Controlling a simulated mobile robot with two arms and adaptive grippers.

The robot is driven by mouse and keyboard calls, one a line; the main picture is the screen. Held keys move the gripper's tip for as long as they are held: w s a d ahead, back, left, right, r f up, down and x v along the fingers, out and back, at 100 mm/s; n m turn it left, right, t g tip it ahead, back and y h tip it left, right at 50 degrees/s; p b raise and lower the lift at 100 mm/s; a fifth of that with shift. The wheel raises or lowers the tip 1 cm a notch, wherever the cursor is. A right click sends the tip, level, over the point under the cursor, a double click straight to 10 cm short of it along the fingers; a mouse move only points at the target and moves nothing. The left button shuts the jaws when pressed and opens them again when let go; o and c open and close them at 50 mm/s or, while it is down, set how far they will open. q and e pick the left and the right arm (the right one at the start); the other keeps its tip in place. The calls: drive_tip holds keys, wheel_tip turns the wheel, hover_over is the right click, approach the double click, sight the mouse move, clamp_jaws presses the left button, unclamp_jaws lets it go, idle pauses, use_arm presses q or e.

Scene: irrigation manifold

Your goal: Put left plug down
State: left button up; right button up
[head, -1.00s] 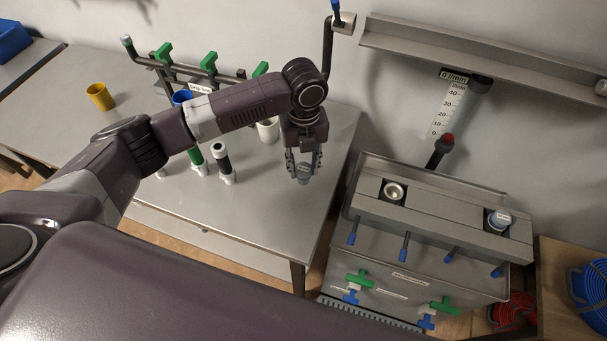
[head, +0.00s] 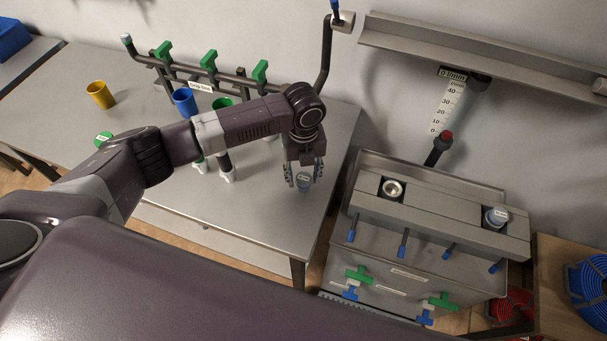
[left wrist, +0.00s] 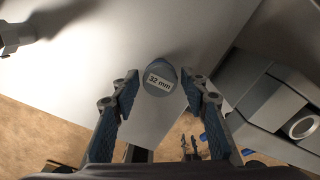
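The left plug (head: 304,183), a grey-blue cylinder, is at the right part of the grey table (head: 262,220). In the left wrist view the plug (left wrist: 160,78) shows its top label, "32 mm". My left gripper (head: 304,178) points down around it, with one finger on each side. The fingers (left wrist: 160,92) stand apart from the plug, with a narrow gap on both sides, so the gripper is open. The plug looks upright on the table; its base is partly hidden.
The grey manifold (head: 430,262) stands right of the table, with an open round port (head: 392,189) and another grey-blue plug (head: 495,216) in its top. A pipe rack with green valves (head: 209,61), yellow cup (head: 100,95) and blue cup (head: 185,101) are at left.

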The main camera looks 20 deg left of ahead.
sight(304, 178)
use_arm(q)
drive_tip(key=shift+o, duration=0.3)
drive_tip(key=shift+r, duration=0.1)
wheel_tip(304, 178, up, 12)
drive_tip(key=b, duration=0.2)
idle(0.5)
